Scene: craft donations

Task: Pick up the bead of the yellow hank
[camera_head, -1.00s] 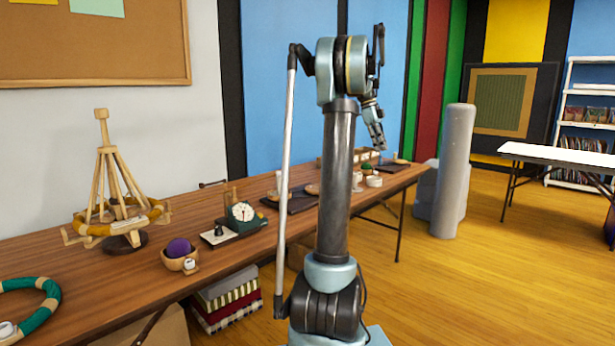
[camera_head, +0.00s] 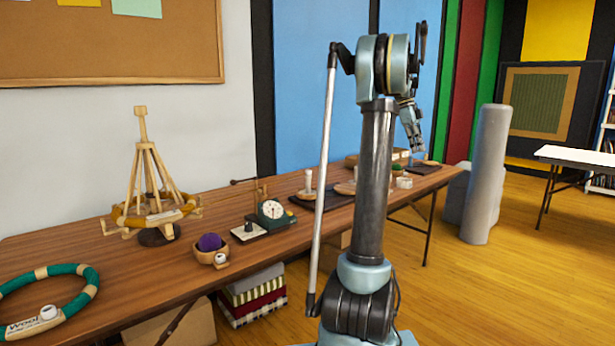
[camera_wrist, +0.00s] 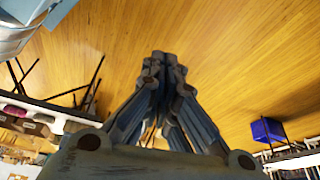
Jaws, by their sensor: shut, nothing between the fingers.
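The yellow hank (camera_head: 128,219) is a mustard ring around the lower part of the wooden swift (camera_head: 151,180) on the long table, at the left of the head view. A pale patch shows at its front; I cannot tell the bead apart there. My gripper (camera_head: 418,152) is far to the right of the hank, raised and pointing down, beyond my arm's column. In the wrist view my gripper (camera_wrist: 163,58) has its fingertips together with nothing between them, above the wooden floor. The hank does not show in the wrist view.
A green hank (camera_head: 80,270) with a white bead and a label lies at the table's front left. A wooden bowl (camera_head: 212,255) with a purple ball and a dial scale (camera_head: 270,212) stand right of the swift. A grey pillar (camera_head: 486,175) stands beyond the table.

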